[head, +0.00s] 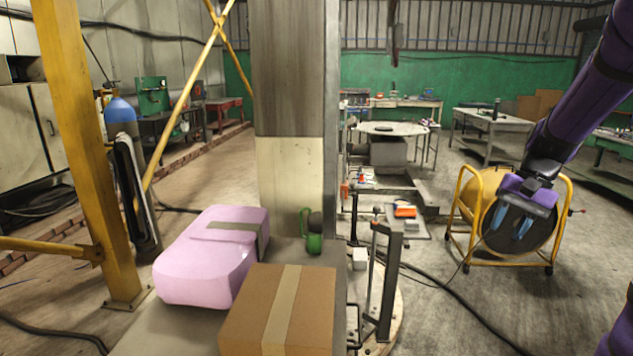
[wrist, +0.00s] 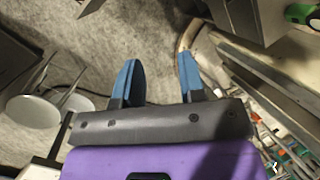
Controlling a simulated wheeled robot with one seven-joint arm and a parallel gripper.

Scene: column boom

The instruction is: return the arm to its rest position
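My purple arm reaches in from the upper right of the head view, with my gripper (head: 510,223) hanging at its end. The gripper's two blue fingers point down and stand apart, with nothing visible between them. In the wrist view my gripper (wrist: 157,78) also shows its blue fingers apart over bare grey floor. In the head view the gripper overlaps a yellow-framed reel (head: 555,225); I cannot tell the distance between them.
A yellow post (head: 75,120) stands left. Workbenches (head: 490,122) stand at the back. Open floor lies around the reel.

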